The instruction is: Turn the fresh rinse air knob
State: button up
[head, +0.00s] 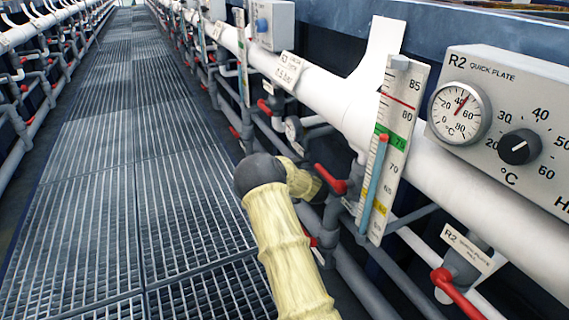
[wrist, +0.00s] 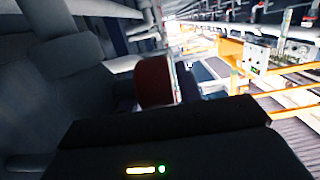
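My arm reaches forward in the head view, and its end is partly hidden behind its own dark joint, beside the rack pipes. A red valve handle (head: 331,180) sits close to the arm's end; I cannot tell whether they touch. In the wrist view the dark body of my gripper (wrist: 165,125) fills the bottom, and its fingertips cannot be made out. A dark red rounded piece (wrist: 155,80) stands just beyond it. I cannot tell whether this is the handle seen in the head view. No readable label picks out the fresh rinse air knob.
A grey R2 Quick Plate box (head: 500,125) with a dial and black knob (head: 519,147) is at right. A level scale (head: 393,150) stands before a white pipe (head: 460,190). Another box has a blue knob (head: 263,25). The grated walkway (head: 130,180) is clear at left.

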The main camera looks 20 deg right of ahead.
jog(key=shift+f+t+b, duration=0.25)
jog(key=shift+t+b, duration=0.05)
jog(key=shift+b, duration=0.9)
jog(key=t+b, duration=0.1)
jog(key=b, duration=0.2)
jog(key=shift+s+r, duration=0.1)
jog(key=shift+r, duration=0.05)
jog(key=shift+s+r, duration=0.25)
jog(key=shift+r, duration=0.05)
jog(key=s+p, duration=0.7)
jog(key=s, duration=0.4)
jog(key=s+a+r+m+g+h+p, duration=0.2)
jog(key=s+a+r+m+g+p, duration=0.1)
jog(key=s+a+r+g+p, duration=0.7)
jog(key=w+a+p+v, duration=0.1)
jog(key=p+v, duration=0.4)
jog(key=v, duration=0.1)
jog(key=shift+s+r, duration=0.35)
jog(key=shift+r, duration=0.25)
